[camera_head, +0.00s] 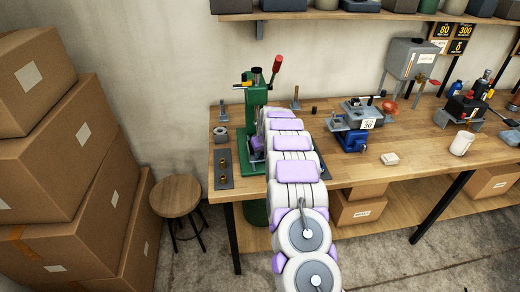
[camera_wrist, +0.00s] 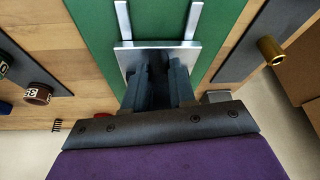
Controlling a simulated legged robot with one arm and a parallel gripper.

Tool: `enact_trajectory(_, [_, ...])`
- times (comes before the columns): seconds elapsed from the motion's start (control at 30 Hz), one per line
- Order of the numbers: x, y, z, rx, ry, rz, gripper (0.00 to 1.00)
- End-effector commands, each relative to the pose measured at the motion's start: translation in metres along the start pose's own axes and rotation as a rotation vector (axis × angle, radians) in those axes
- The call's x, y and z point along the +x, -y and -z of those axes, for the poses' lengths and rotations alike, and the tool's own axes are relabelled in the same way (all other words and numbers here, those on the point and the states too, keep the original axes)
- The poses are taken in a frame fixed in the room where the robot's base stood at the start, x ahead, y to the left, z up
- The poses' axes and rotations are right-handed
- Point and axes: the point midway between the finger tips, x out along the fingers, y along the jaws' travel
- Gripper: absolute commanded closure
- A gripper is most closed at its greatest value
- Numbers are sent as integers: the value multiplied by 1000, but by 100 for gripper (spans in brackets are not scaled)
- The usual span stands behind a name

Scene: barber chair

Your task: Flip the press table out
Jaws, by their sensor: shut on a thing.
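The green press (camera_head: 256,105) stands at the left end of the wooden bench, with a red-tipped lever raised at its top. In the wrist view a silver metal plate, which looks like the press table (camera_wrist: 192,56), lies over the press's green base (camera_wrist: 158,22), with two thin silver rails running beyond it. My gripper (camera_wrist: 160,80) reaches over the plate. Its dark fingers are close together and shut at the plate; the exact contact is hidden between them. In the head view my arm covers the gripper and most of the press's lower part.
The bench top (camera_head: 345,172) runs right, holding a blue-based device (camera_head: 352,140) and a white cup (camera_head: 461,143). A dark plate with brass rings (camera_head: 222,170) lies left of the press. A stool (camera_head: 176,195) and stacked cardboard boxes (camera_head: 60,165) stand at left.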

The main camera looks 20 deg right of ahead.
Motion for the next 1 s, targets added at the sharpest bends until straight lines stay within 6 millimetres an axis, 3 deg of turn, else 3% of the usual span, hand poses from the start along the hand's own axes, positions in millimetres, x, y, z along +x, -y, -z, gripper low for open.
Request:
enact_trajectory(0.5, [-20, 10, -46, 1, -2, -1, 100])
enact_trajectory(1.0, [-24, 13, -57, 0, 2, 1, 100])
